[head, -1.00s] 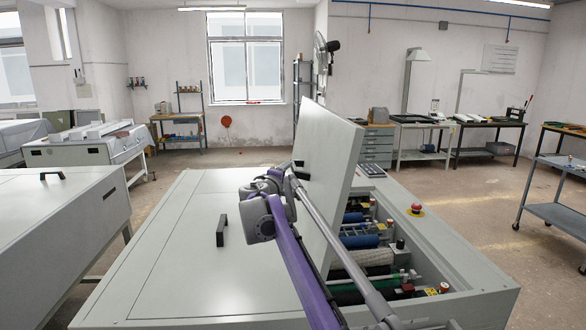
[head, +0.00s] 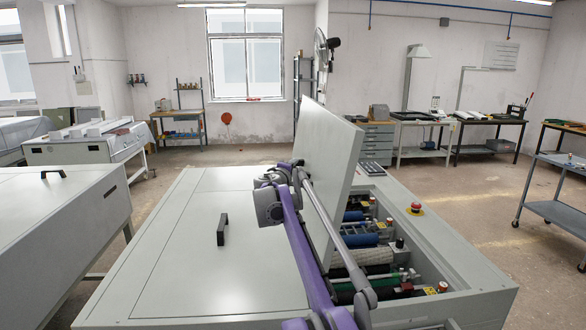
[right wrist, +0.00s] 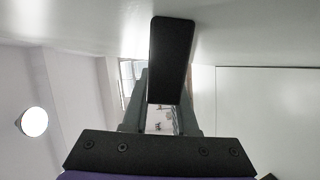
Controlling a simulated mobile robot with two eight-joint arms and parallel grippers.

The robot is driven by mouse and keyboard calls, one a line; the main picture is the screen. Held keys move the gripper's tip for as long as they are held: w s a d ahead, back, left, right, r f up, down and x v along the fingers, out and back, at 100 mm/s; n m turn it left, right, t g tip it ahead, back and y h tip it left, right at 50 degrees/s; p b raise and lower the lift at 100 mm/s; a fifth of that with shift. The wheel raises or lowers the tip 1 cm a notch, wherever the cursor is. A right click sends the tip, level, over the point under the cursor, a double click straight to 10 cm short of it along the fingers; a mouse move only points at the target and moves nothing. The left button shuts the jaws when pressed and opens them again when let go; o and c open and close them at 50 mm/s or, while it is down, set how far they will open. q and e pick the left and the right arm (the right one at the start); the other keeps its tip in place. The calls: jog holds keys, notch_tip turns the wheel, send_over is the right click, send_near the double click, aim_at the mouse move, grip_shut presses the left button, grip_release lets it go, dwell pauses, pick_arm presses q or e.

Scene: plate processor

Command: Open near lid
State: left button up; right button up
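The near lid (head: 338,150) is raised and stands steeply tilted at the left edge of the machine's open bay (head: 372,235), with rollers showing inside. My right gripper (head: 297,172) is at the left face of the lid in the head view. In the right wrist view a black handle (right wrist: 171,60) sits between the two grey fingers of my right gripper (right wrist: 168,85). The fingers meet its sides and look shut on it; the tips are partly hidden behind it. The pale lid surface (right wrist: 240,30) fills the upper right there. My left gripper is not in view.
A flat closed panel with a black handle (head: 222,230) lies left of the lid. A red emergency button (head: 416,208) stands on the machine's right rim. Another machine (head: 60,230) is at the left, a grey cart (head: 560,212) at the right.

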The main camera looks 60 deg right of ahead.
grip_shut()
jog(key=shift+s, duration=0.1)
dwell(1.0)
